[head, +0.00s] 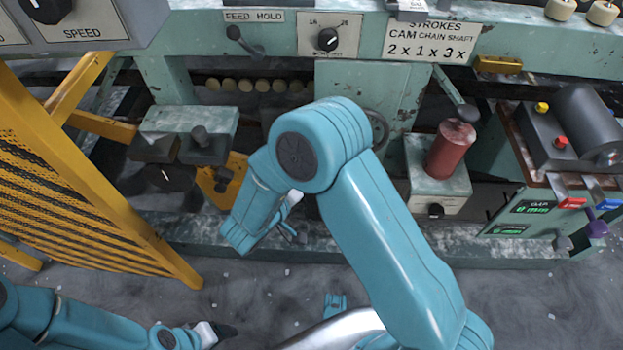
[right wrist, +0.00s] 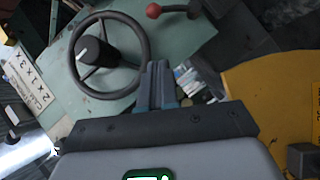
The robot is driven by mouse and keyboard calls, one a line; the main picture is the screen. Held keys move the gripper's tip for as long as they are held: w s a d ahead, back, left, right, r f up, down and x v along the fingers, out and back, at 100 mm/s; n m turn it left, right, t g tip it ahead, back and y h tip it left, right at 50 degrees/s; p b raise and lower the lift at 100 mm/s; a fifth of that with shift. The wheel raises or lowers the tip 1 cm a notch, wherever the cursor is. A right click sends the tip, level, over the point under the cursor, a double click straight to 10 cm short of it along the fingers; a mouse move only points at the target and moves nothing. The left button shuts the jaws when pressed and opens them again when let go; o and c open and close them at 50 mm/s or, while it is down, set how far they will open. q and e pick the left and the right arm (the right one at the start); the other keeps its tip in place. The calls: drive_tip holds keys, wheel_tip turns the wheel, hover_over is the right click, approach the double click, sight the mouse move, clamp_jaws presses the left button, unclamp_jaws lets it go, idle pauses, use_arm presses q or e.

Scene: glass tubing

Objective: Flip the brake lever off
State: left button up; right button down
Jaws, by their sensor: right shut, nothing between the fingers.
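No lever carries a readable brake label. In the right wrist view a lever with a red ball knob (right wrist: 153,10) sticks out at the top, beyond the fingertips.
A yellow guard (head: 90,175) stands at the left. A yellow part (right wrist: 275,95) is close to the right of my right fingers. A red cylinder (head: 450,150) and a grey motor (head: 585,122) are at the right. Floor in front is open.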

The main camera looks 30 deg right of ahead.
use_arm(q)
drive_tip(key=f+b, duration=0.2)
drive_tip(key=w+f+b, duration=0.1)
drive_tip(key=f+b, duration=0.1)
drive_tip(key=shift+a+f, duration=0.1)
drive_tip(key=shift+a, duration=0.2)
use_arm(e)
drive_tip(key=w+d+f, duration=0.2)
drive_tip(key=d+f, duration=0.2)
drive_tip(key=d, duration=0.5)
drive_tip(key=shift+d, duration=0.2)
drive_tip(key=shift+s+f, duration=0.1)
